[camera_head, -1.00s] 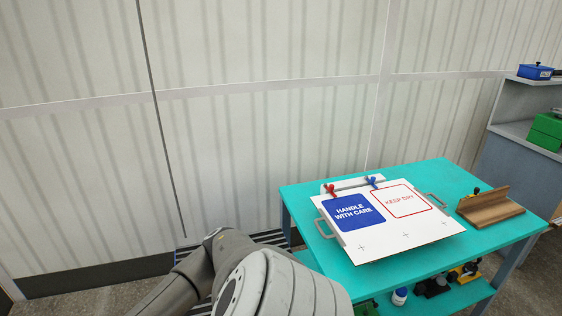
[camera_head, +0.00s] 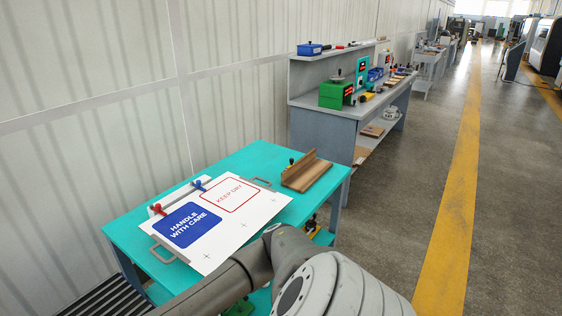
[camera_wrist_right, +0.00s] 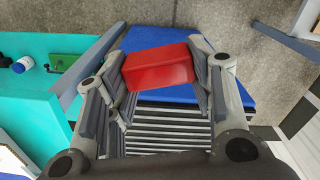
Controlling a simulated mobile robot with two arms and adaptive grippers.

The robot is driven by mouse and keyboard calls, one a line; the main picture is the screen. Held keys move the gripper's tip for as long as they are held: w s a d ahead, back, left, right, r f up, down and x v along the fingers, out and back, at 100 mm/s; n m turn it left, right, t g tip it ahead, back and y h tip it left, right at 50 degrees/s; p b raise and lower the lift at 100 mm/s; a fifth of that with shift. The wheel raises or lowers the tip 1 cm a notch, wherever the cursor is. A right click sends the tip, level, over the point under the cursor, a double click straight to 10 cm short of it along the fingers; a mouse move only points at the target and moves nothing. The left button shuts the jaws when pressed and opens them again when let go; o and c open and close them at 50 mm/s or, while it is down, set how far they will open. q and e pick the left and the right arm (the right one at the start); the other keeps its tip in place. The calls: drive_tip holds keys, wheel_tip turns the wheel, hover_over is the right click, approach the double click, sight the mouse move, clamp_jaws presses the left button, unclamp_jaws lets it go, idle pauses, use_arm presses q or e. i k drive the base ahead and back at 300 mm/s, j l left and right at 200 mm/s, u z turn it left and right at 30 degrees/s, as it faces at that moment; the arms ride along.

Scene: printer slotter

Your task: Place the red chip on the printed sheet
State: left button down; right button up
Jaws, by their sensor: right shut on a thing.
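The red chip (camera_wrist_right: 158,74), a thick red block, is in my right wrist view, clamped between the two fingers of my right gripper (camera_wrist_right: 164,62). The printed sheet (camera_head: 236,238) lies on the teal table (camera_head: 127,235) in the head view. It is white, with a blue "HANDLE WITH CARE" panel (camera_head: 186,226), a red-outlined "KEEP DRY" panel (camera_head: 228,195) and several small crosses. The chip is away from the sheet; neither the chip nor my right gripper shows in the head view. My left gripper is not in view.
A red clip (camera_head: 157,210) and a blue clip (camera_head: 198,184) sit at the sheet's back edge. A grey workbench (camera_head: 325,126) stands behind. Open floor with a yellow line (camera_head: 450,215) lies right.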

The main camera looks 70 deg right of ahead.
sight(235, 220)
drive_tip(key=i+l+z, duration=0.1)
drive_tip(key=l+z, duration=0.3)
drive_tip(key=i+l+z, duration=0.15)
drive_tip(key=z, duration=0.25)
drive_tip(key=i+l+z, duration=0.2)
drive_tip(key=z, duration=0.25)
